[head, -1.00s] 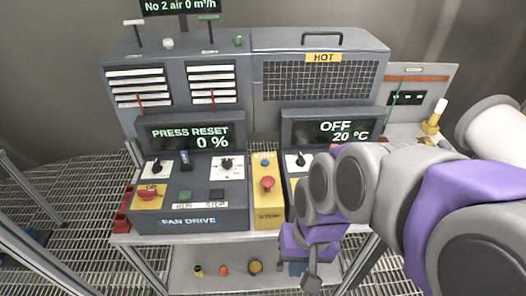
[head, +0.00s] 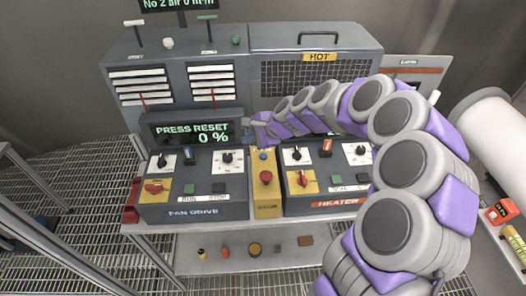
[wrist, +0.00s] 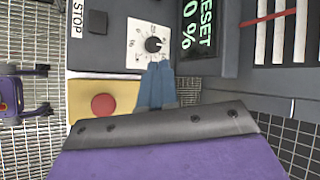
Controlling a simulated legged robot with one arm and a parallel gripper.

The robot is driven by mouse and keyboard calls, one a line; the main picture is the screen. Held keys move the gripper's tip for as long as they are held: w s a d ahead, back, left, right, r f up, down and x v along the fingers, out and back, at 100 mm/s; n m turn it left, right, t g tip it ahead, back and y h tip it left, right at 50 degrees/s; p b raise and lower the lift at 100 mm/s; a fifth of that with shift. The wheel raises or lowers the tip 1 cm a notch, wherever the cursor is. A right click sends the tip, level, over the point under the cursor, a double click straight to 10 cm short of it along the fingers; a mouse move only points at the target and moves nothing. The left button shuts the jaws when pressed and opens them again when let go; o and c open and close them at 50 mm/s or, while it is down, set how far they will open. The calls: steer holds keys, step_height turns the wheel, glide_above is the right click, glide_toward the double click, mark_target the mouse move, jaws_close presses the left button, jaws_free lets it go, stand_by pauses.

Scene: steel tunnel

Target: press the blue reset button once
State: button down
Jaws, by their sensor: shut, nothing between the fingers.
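The small round blue button (head: 263,156) sits at the top of the yellow stop box (head: 266,205), above a red mushroom button (head: 263,174). The red button also shows in the wrist view (wrist: 103,105), where the blue button is hidden behind my wrist or fingers. My gripper (head: 247,122) is above the stop box, by the right edge of the fan display. In the wrist view its blue fingers (wrist: 154,86) are shut together with nothing between them. They appear apart from the blue button. The fan display (head: 197,133) reads "PRESS RESET 0 %".
The heater panel (head: 335,203) at right has similar controls. My arm covers most of the heater display. Open air lies in front of the stop box.

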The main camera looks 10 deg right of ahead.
steer(key=w+d+f+m+t+h+p, duration=0.1)
steer(key=w+d+f+m, duration=0.3)
steer(key=w, duration=0.3)
steer(key=shift+w+d+f+m+t+p, duration=0.15)
steer(key=shift+w+d+m+t+p, duration=0.2)
steer(key=shift+d+m, duration=0.4)
steer(key=shift+s+d+f, duration=0.1)
steer(key=b, duration=0.6)
glide_above(265, 157)
step_height(265, 157, down, 7)
steer(key=shift+f+b, duration=0.35)
steer(key=shift+f, duration=0.5)
steer(key=shift+f, duration=0.1)
stand_by(0.4)
steer(key=shift+f, duration=0.2)
